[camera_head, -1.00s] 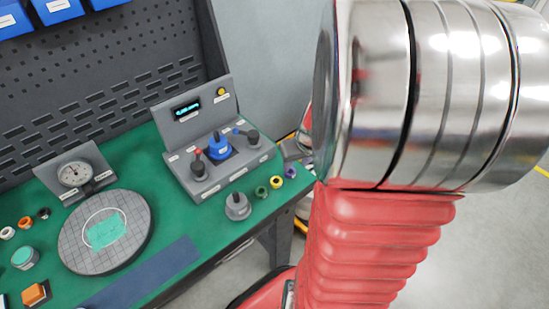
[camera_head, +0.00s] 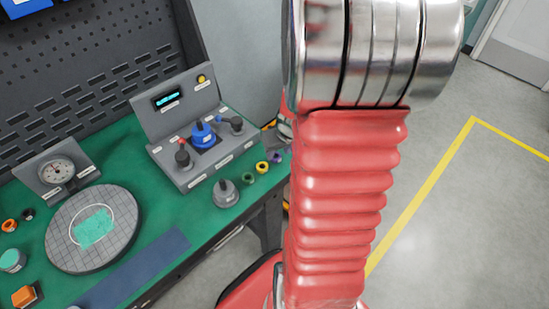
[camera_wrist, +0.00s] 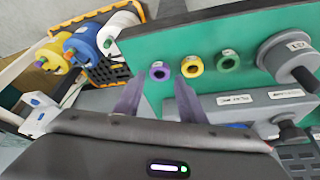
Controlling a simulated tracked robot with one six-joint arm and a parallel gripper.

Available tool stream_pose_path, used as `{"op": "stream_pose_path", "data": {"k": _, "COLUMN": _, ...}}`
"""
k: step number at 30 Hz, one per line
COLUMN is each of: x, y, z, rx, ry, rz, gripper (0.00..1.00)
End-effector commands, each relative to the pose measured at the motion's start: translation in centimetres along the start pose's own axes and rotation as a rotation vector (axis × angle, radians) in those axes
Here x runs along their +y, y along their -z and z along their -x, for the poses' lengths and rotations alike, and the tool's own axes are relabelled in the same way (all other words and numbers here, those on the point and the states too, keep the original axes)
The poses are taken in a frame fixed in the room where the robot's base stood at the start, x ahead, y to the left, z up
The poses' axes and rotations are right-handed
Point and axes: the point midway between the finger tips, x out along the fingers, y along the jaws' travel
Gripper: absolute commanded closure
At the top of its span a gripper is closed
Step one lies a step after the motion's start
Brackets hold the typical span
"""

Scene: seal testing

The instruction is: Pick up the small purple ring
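The small purple ring (camera_wrist: 160,71) lies flat on the green bench top near its edge in the wrist view. In the head view the purple ring (camera_head: 276,156) shows at the bench's right end, close beside my red arm. My gripper (camera_wrist: 156,88) has two fingers spread apart, with nothing between them. In the wrist view the purple ring appears just beyond the fingertips, between their lines. The head view does not show the gripper's fingers.
A yellow ring (camera_wrist: 192,66) and a green ring (camera_wrist: 228,61) lie in a row beside the purple one. A grey knobbed cylinder (camera_head: 226,194) and a control box (camera_head: 212,160) stand nearby. Spools (camera_wrist: 82,46) sit beyond the bench edge in the wrist view.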

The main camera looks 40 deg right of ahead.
Motion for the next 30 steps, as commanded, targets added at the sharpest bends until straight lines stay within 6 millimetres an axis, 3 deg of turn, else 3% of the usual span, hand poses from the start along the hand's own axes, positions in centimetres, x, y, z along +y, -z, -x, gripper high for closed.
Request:
{"op": "stream_pose_path", "data": {"k": 12, "x": 0.0, "y": 0.1, "z": -3.5, "rx": -0.001, "ry": 0.001, "rz": 0.0, "gripper": 0.63}}
{"op": "stream_pose_path", "data": {"k": 30, "x": 0.0, "y": 0.1, "z": -3.6, "rx": 0.0, "ry": 0.0, "rz": 0.0, "gripper": 0.63}}
